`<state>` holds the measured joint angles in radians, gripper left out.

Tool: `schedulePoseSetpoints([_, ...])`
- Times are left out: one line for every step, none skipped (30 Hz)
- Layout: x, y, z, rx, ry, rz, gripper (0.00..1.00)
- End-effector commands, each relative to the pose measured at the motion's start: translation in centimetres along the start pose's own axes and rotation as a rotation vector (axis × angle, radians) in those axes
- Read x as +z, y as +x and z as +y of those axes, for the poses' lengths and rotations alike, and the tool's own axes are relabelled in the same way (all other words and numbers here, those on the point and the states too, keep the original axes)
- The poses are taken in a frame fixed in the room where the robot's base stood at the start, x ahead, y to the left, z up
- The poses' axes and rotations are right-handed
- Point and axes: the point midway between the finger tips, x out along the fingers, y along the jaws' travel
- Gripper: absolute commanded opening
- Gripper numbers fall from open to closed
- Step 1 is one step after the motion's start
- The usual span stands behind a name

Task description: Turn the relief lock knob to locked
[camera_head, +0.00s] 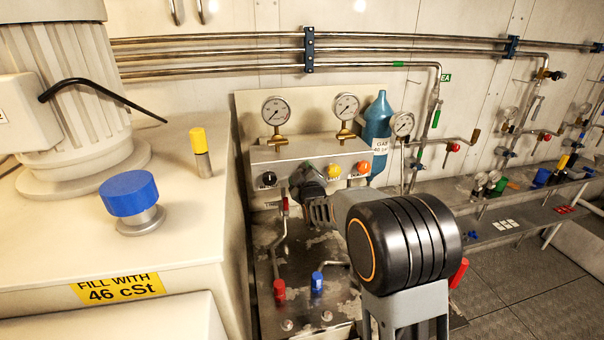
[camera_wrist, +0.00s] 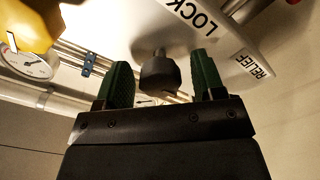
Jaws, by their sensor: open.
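The relief lock knob, a dark round knob (camera_wrist: 158,74), stands on a pale panel in the wrist view. Labels reading LOCK (camera_wrist: 192,14) and RELIEF (camera_wrist: 257,64) are near it. My gripper (camera_wrist: 160,62) is open, with one green finger on either side of the knob and a visible gap on both sides. The knob's turn position cannot be told. In the head view my gripper (camera_head: 309,188) is at the front of the gauge panel, between a black knob and a yellow knob, and my arm hides that part.
The panel also carries a black knob (camera_head: 268,179), a yellow knob (camera_head: 334,171) and an orange knob (camera_head: 363,167). Two gauges stand on top. Red (camera_head: 279,291) and blue (camera_head: 317,283) handles rise below my gripper. A white cabinet (camera_head: 190,240) fills the left.

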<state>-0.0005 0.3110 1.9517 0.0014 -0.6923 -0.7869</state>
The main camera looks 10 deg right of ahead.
Motion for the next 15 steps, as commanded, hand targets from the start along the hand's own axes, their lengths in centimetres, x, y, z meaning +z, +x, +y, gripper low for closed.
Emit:
schedulePoseSetpoints([0.02, 0.1, -0.01, 0.0, 0.0, -0.001, 0.63])
schedulePoseSetpoints([0.02, 0.13, -0.01, 0.0, 0.0, -0.001, 0.63])
schedulePoseSetpoints([0.03, 0.14, -0.02, 0.0, 0.0, -0.001, 0.63])
schedulePoseSetpoints([0.03, 0.15, -0.02, 0.0, 0.0, 0.0, 0.63])
schedulePoseSetpoints([0.03, 0.14, -0.03, 0.0, 0.0, 0.0, 0.63])
schedulePoseSetpoints([0.03, 0.14, -0.03, 0.0, 0.0, 0.0, 0.63])
schedulePoseSetpoints([0.03, 0.13, -0.03, 0.0, 0.0, 0.0, 0.63])
schedulePoseSetpoints([0.03, 0.13, -0.03, 0.0, 0.0, 0.0, 0.63])
schedulePoseSetpoints([0.02, 0.13, -0.02, 0.0, 0.0, 0.0, 0.62])
schedulePoseSetpoints([0.02, 0.12, -0.02, 0.0, 0.0, 0.0, 0.59])
schedulePoseSetpoints([0.02, 0.12, -0.02, 0.0, 0.0, 0.0, 0.56])
schedulePoseSetpoints([0.02, 0.12, -0.02, 0.0, 0.0, 0.0, 0.52])
schedulePoseSetpoints([0.02, 0.12, -0.02, 0.0, 0.0, 0.0, 0.49])
schedulePoseSetpoints([0.01, 0.12, -0.02, 0.0, 0.0, 0.0, 0.46])
schedulePoseSetpoints([0.01, 0.11, -0.02, 0.0, 0.0, 0.0, 0.42])
